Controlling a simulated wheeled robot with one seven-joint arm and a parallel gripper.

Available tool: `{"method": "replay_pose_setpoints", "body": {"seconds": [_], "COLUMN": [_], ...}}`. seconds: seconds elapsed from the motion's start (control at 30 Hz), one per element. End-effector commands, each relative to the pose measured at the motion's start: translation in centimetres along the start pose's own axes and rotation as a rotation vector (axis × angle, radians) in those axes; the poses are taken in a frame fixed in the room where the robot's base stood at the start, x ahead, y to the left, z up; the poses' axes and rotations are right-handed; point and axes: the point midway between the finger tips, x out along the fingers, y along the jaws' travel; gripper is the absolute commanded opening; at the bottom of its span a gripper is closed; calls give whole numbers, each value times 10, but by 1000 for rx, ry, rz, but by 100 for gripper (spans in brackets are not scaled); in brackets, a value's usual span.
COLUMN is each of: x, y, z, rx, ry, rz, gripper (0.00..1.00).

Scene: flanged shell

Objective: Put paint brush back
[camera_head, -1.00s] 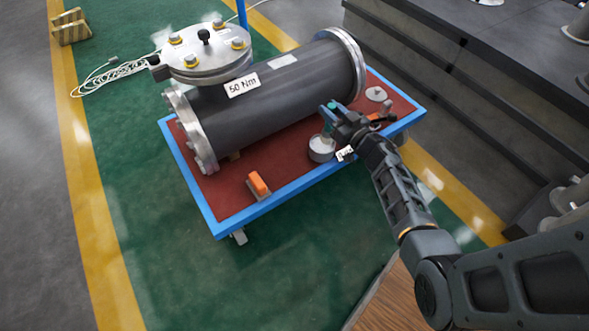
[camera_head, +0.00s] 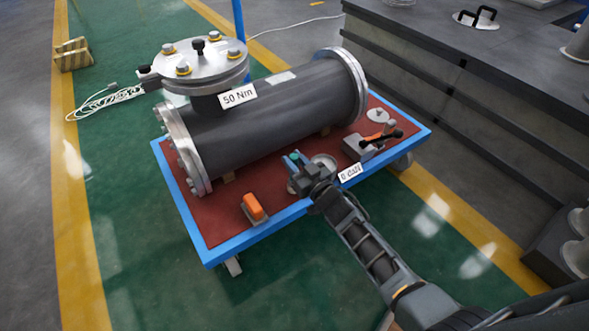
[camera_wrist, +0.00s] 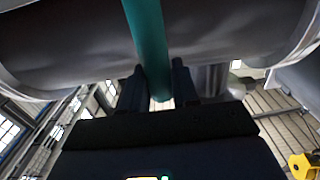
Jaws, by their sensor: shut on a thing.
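The paint brush shows a teal handle (camera_wrist: 147,40) in the wrist view, running between the two fingers of my gripper (camera_wrist: 158,88). My gripper is shut on this handle. In the head view my gripper (camera_head: 298,166) is over the front part of the red cart top, with a small teal bit of the brush (camera_head: 295,156) at its tip. The bristles are hidden. A round silver pot (camera_head: 325,161) is just right of and behind my gripper, partly covered by it.
A big dark flanged shell (camera_head: 270,108) lies along the blue-edged cart (camera_head: 235,246), behind my gripper. An orange block (camera_head: 254,206) sits to the left, an orange-and-black tool (camera_head: 378,138) to the right. A white label (camera_head: 350,172) is at the front edge.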

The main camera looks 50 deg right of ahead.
Motion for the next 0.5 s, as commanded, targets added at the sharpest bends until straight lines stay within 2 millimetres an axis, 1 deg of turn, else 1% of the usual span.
{"method": "replay_pose_setpoints", "body": {"seconds": [0.03, 0.1, 0.37, 0.5], "x": [0, 0, 0, 0], "y": [0, 0, 0, 0], "z": [13, 17, 16, 20], "rx": [0, -1, -1, -1], "ry": [1, 1, 1, 0], "rz": [1, 0, 0, 0], "gripper": [0, 0, 0, 0]}}
